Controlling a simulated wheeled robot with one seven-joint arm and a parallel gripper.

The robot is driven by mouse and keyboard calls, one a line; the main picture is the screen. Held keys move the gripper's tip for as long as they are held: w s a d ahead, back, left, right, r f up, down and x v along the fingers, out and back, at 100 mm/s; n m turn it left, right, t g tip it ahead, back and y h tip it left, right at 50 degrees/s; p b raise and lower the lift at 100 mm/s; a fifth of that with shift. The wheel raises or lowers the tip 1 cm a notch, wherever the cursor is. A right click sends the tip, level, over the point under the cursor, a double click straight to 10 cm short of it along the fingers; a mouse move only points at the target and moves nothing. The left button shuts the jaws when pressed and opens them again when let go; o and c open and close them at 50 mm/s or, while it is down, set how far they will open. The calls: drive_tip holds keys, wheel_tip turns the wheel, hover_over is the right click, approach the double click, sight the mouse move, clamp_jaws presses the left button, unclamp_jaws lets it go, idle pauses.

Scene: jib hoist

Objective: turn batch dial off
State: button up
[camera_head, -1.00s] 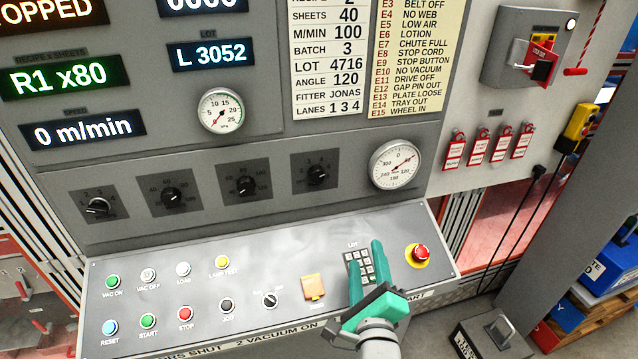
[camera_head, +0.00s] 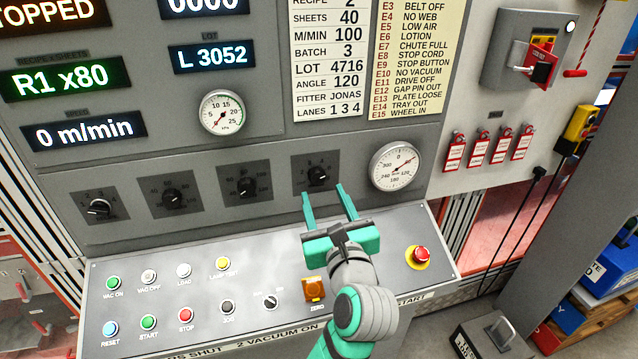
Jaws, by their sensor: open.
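Several black rotary dials sit in a row on the grey panel; their labels are too small to read, so I cannot tell for sure which is the batch dial. The rightmost dial (camera_head: 317,175) has a small numbered scale. The leftmost dial (camera_head: 99,207) also has numbers around it. Two middle dials (camera_head: 172,197) and (camera_head: 248,187) stand between them. My green gripper (camera_head: 324,192) is open and empty, with its fingers pointing up the panel just below and around the lower part of the rightmost dial. Contact cannot be told.
A sloped console (camera_head: 200,315) with several push buttons lies below. A red stop button (camera_head: 421,254) sits on its right and an orange flap (camera_head: 314,289) is beside my arm. A round gauge (camera_head: 397,167) is right of the rightmost dial. My arm hides the keypad.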

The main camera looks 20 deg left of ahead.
sight(318, 178)
drive_tip(key=shift+x, duration=3)
drive_tip(key=shift+d, duration=0.1)
drive_tip(key=shift+w, duration=0.1)
drive_tip(key=c, duration=1.1)
